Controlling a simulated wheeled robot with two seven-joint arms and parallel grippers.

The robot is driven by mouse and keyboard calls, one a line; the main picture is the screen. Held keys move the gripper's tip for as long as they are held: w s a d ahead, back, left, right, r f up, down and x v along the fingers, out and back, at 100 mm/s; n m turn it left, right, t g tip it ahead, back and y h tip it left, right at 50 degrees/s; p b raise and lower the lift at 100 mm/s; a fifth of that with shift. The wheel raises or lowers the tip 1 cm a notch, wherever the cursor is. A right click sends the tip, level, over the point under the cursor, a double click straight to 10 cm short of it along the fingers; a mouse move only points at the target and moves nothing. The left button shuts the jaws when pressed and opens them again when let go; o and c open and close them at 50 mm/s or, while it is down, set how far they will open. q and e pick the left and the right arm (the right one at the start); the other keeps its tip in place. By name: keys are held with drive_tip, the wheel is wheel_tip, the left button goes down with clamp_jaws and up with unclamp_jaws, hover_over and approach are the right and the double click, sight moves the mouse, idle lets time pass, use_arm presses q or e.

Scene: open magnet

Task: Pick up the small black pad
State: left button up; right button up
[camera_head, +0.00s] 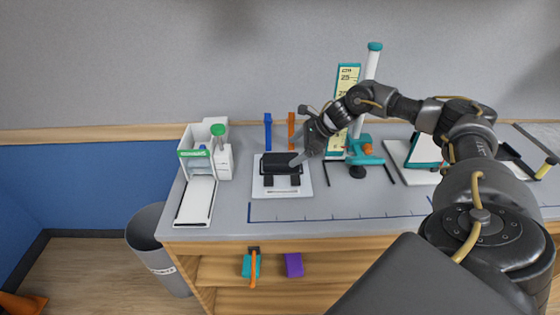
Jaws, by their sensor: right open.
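A white board (282,190) lies on the grey table. On it sit a wide black piece (280,168) and, just in front of that, two small black pads, one on the left (268,181) and one on the right (295,180). I cannot tell which dark piece is the small black pad of the task. My right gripper (292,161) comes in from the right and is open. Its fingers are at or above the right end of the wide black piece; contact cannot be told. My left gripper is not in view.
A white and green dispenser (197,153) stands left of the board. Blue (268,131) and orange (291,129) uprights stand behind it. A teal device (364,152) and a tall scale (345,85) stand to the right.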

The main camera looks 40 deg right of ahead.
sight(283, 158)
drive_tip(key=shift+w+a+f, duration=0.1)
drive_tip(key=shift+f, duration=0.05)
drive_tip(key=shift+a, duration=0.1)
drive_tip(key=p+x, duration=0.1)
drive_tip(key=x, duration=0.1)
drive_tip(key=p+x, duration=0.1)
drive_tip(key=x, duration=0.1)
drive_tip(key=shift+w+a+p, duration=0.2)
drive_tip(key=shift+a+p, duration=0.1)
drive_tip(key=shift+p, duration=0.05)
drive_tip(key=shift+w+f, duration=0.1)
drive_tip(key=shift+f, duration=0.25)
drive_tip(key=shift+c, duration=0.3)
drive_tip(key=c, duration=1)
